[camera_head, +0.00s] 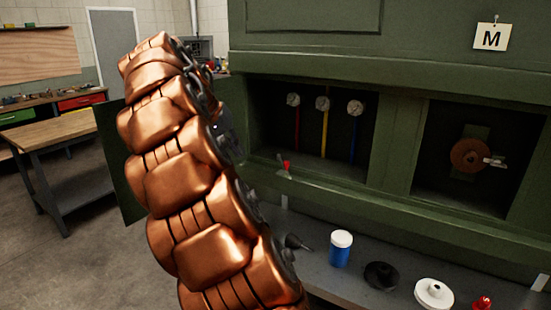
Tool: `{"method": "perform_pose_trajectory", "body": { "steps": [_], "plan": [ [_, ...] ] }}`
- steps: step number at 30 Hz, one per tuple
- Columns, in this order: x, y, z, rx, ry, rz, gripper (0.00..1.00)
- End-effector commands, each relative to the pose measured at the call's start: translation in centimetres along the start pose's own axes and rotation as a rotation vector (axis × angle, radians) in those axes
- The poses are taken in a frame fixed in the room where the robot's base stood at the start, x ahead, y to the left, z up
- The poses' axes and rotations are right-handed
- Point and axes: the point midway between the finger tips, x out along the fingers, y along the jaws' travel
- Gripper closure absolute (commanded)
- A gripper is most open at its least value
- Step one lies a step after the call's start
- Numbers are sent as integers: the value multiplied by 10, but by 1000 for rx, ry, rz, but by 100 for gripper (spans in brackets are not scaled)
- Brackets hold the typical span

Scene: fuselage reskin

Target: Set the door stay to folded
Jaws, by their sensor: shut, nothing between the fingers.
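A green panel (120,160) that looks like an open door stands out at the left of the green fuselage cabinet (420,95), partly hidden behind my copper-coloured arm. A small metal fitting with a red tip (285,166) sits at the lower left edge of the gauge opening. I cannot tell whether it is the door stay, and no other part is clearly a stay. My arm rises from the bottom across the left middle and covers the area between panel and cabinet. My gripper cannot be made out.
Gauges (323,103) on coloured pipes fill one opening; a copper disc (469,156) sits in the right one. The grey ledge (330,283) below holds a blue jar (340,249), a black knob (381,275) and a white cap (434,294). A wooden workbench (65,131) stands left.

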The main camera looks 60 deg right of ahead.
Motion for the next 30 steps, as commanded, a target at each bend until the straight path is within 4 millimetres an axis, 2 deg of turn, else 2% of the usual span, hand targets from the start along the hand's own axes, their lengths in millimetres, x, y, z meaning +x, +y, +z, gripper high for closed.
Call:
{"method": "perform_pose_trajectory", "body": {
  "steps": [1,3,9,17,30],
  "plan": [
    [3,5,-12,16,7,12,100],
    [7,8,-22,30,13,25,100],
    [11,14,-39,56,29,41,100],
    [22,15,-41,57,30,44,100],
    [73,18,-42,57,26,44,100]
  ]
}}
